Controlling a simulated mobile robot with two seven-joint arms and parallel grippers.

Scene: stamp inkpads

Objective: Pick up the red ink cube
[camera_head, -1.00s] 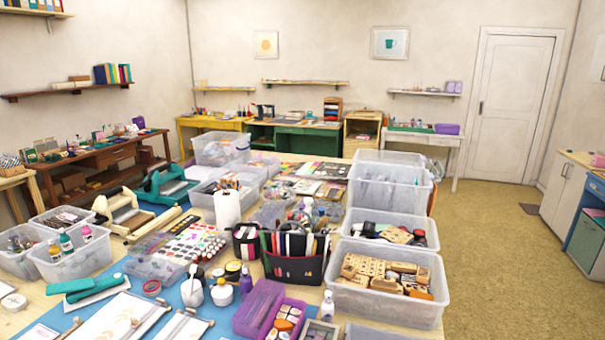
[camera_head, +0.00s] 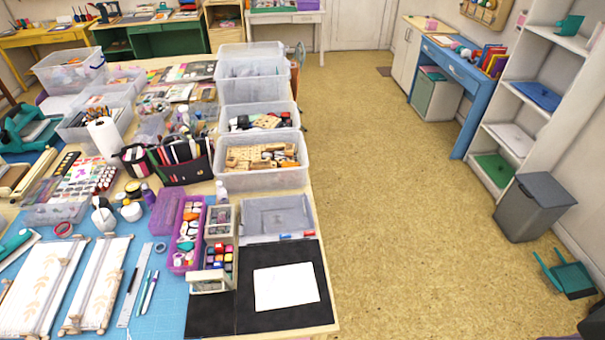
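Several small coloured ink cubes (camera_head: 219,257) sit close together in a small open wooden box (camera_head: 208,285) near the table's front right part. Reddish, purple, blue and yellow tones show among them, but they are too small for me to single out the red one surely. Neither of my grippers shows in the view.
Beside the box are a purple case (camera_head: 187,247) of stamps, a clear empty tray (camera_head: 277,217), and a black mat (camera_head: 328,296) with white paper (camera_head: 286,287). Clear bins (camera_head: 262,160) stand behind. Open floor (camera_head: 410,220) lies right of the table; a grey bin (camera_head: 535,208) stands beyond.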

